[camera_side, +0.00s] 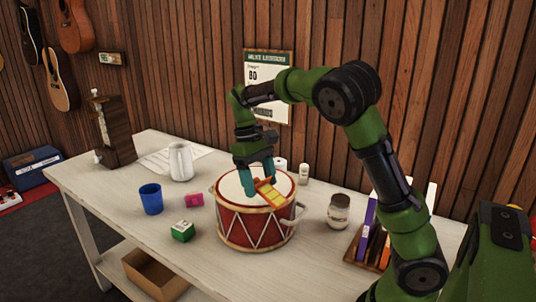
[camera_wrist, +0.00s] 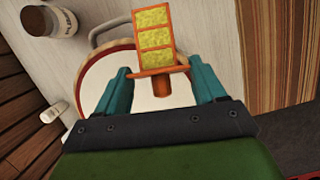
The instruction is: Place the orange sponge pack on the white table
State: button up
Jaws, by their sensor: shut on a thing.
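The orange sponge pack (camera_side: 270,194), with yellow sponge panels, is held tilted between the fingers of my gripper (camera_side: 257,182). It sits over the top of the red and white drum (camera_side: 255,235); I cannot tell whether it touches the drumhead. In the wrist view, the pack (camera_wrist: 154,35) sticks out beyond the teal fingertips of my gripper (camera_wrist: 159,71), which are on either side of its orange end. The drum stands on the white table (camera_side: 92,186), which also shows in the wrist view (camera_wrist: 212,28).
A jar (camera_side: 338,211) and a rack of books (camera_side: 368,240) are at right. The table's front left is clear.

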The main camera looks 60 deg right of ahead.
jog(key=s+d+r+m+t+h, duration=0.1)
jog(key=s+d+m+t+h, duration=0.15)
jog(key=d, duration=0.85)
jog(key=s+d+r+m+t+h, duration=0.2)
jog(key=s+d+m, duration=0.2)
jog(key=d, duration=0.6)
jog(key=s+d+r+m+t+h, duration=0.1)
jog(key=s+d+m+t+h, duration=0.2)
jog(key=d, duration=0.8)
jog(key=w+a+f+t, duration=0.1)
jog(key=w+a+f, duration=0.1)
jog(key=f, duration=0.3)
jog(key=w+a+f+n+t, duration=0.1)
jog(key=w+a+f, duration=0.1)
jog(key=f, duration=0.4)
jog(key=w+a+f+n+t, duration=0.1)
jog(key=a+f, duration=0.1)
jog(key=f, duration=0.4)
jog(key=shift+w+a+f+h, duration=0.15)
jog(key=shift+w+h, duration=0.1)
jog(key=shift+w, duration=0.15)
jog(key=shift+f, duration=0.15)
jog(key=o, duration=1)
jog(key=shift+o, duration=0.2)
